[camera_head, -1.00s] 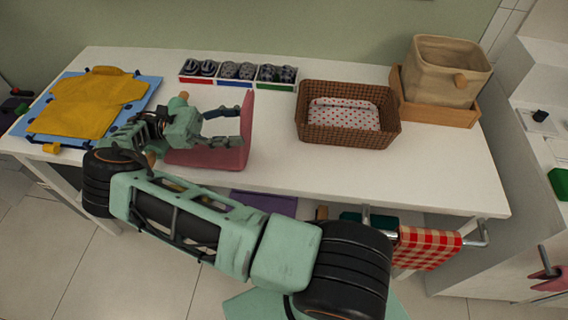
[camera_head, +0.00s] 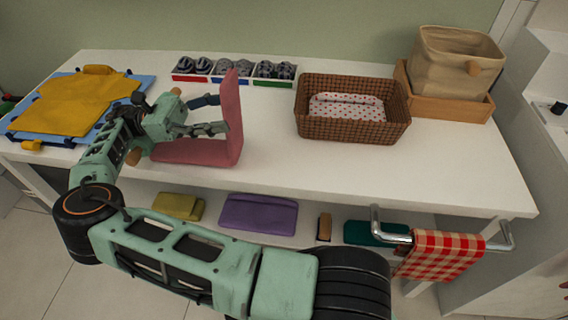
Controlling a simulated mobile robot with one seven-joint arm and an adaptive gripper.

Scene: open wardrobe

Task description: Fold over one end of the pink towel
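The pink towel (camera_head: 195,153) lies on the white table, left of the middle. Its right end (camera_head: 231,115) stands up steeply, so the towel forms an L shape. My gripper (camera_head: 216,114) is above the flat part, on the left side of the raised end, with its fingers pointing right toward it. The two fingers are apart, with a visible gap between them. The fingertips are close to the raised end; I cannot tell whether they touch it. My wrist hides the towel's left part.
A yellow shirt (camera_head: 80,105) lies on a blue board (camera_head: 40,133) at left. Small boxes (camera_head: 232,79) stand behind the towel. A wicker basket (camera_head: 350,125) and a beige bin (camera_head: 455,65) stand right. Folded cloths, including a purple one (camera_head: 258,213), lie on the lower shelf.

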